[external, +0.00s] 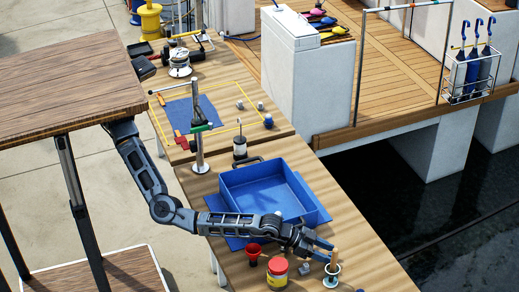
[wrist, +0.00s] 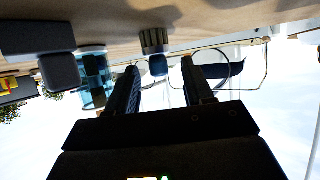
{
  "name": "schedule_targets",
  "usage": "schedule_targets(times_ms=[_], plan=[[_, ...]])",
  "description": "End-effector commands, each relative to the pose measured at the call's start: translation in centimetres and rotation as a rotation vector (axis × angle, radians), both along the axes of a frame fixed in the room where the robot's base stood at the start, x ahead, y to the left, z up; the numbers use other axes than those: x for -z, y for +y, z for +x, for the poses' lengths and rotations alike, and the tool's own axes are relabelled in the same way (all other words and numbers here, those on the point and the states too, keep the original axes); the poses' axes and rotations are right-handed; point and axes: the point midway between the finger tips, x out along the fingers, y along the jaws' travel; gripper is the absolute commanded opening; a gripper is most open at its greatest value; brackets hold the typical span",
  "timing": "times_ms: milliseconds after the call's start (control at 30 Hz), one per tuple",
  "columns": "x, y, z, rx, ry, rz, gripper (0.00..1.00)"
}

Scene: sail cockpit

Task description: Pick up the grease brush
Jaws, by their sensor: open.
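In the external view, a light wooden handle (external: 334,258) stands upright out of a small white holder (external: 332,276) near the table's front right end. It looks like the grease brush; its bristles are hidden. My gripper (external: 326,248) is low over the table, right beside the top of that handle. In the wrist view my gripper (wrist: 161,68) has its two dark fingers spread, with nothing held between them. A small dark ribbed object with a rounded blue-grey end (wrist: 157,65) shows between and beyond the fingertips; I cannot tell what it is.
A red-and-yellow jar (external: 277,272), a red funnel-like cup (external: 252,252) and a small grey block (external: 304,268) stand close by my gripper. A blue tray (external: 235,205) lies behind my forearm. A metal post (external: 197,140) rises farther back. Dark water (external: 450,215) lies beyond the table's right edge.

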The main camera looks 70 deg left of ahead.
Motion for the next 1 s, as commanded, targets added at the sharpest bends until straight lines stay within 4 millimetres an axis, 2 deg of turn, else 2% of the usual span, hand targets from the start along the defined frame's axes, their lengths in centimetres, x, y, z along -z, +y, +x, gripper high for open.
schedule_targets(times_ms=[400, 933, 1000], plan=[[0.32, -0.53, 0.66, 0.002, -0.002, -0.001, 0.51], [0.34, -0.52, 0.64, 0.002, -0.001, -0.001, 0.01], [0.35, -0.52, 0.64, 0.002, -0.001, -0.001, 0.0]])
